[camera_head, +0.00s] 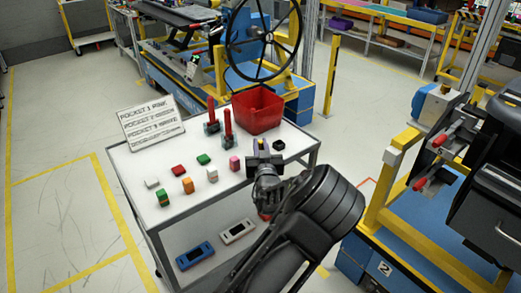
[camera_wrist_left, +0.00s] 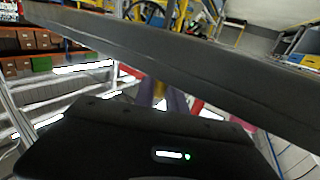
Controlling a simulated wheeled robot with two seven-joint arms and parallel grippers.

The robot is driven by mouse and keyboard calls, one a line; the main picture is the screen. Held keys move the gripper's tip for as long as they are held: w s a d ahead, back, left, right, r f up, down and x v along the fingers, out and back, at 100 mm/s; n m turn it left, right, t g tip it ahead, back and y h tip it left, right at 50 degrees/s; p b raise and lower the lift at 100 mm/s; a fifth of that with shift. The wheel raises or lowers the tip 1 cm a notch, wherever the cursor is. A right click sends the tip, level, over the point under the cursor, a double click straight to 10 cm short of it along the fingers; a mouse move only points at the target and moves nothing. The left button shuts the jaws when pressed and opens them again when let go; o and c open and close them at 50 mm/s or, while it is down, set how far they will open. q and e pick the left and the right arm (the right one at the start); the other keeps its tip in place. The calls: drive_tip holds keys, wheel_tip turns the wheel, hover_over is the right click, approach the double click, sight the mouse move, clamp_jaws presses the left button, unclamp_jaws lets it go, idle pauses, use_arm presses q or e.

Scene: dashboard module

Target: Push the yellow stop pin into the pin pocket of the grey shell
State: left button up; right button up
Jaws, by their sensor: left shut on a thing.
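My left gripper (camera_head: 264,150) is over the right end of the white cart top, beside a pink block. It is shut on a small piece, mostly hidden by the fingers. A purple piece (camera_wrist_left: 177,103) with a yellowish part beside it shows between the dark jaws in the left wrist view, and a purple bit shows at the fingertips in the head view. I cannot tell whether this is the yellow stop pin. I cannot make out the grey shell or its pin pocket for certain. My right gripper is not in view.
The cart top (camera_head: 160,205) carries several small coloured blocks, two red-handled tools (camera_head: 228,125), a red bin (camera_head: 258,110), a small black part (camera_head: 279,145) and a lettered sign (camera_head: 152,122). Two handheld devices lie on its lower shelf. A blue and yellow workstation stands at right.

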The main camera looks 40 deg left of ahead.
sight(262, 142)
use_arm(q)
clamp_jaws()
wheel_tip(262, 142, up, 10)
idle(0.6)
idle(0.5)
drive_tip(key=shift+d+f, duration=0.25)
drive_tip(key=shift+f, duration=0.05)
drive_tip(key=d+f, duration=0.1)
drive_tip(key=d, duration=0.1)
drive_tip(key=d+f+m+t+h, duration=0.1)
drive_tip(key=f, duration=0.1)
drive_tip(key=d+f+h, duration=0.1)
drive_tip(key=d, duration=0.1)
drive_tip(key=shift+w+d+f+m+t, duration=0.2)
drive_tip(key=shift+d+f+m+t, duration=0.1)
drive_tip(key=shift+d+f+m, duration=0.1)
drive_tip(key=s+d+f+m+t+h, duration=0.1)
drive_tip(key=d+f+m+h, duration=0.1)
drive_tip(key=d, duration=0.5)
drive_tip(key=s+d+f+m+t+h, duration=0.1)
drive_tip(key=d+h, duration=0.3)
drive_tip(key=d, duration=0.4)
drive_tip(key=s+d+f+m+t+h, duration=0.1)
drive_tip(key=d+f+m+h, duration=0.1)
drive_tip(key=d, duration=0.5)
drive_tip(key=shift+s+d+f+m+h, duration=0.2)
drive_tip(key=shift+s+f+m+h, duration=0.15)
drive_tip(key=shift+m+h, duration=0.55)
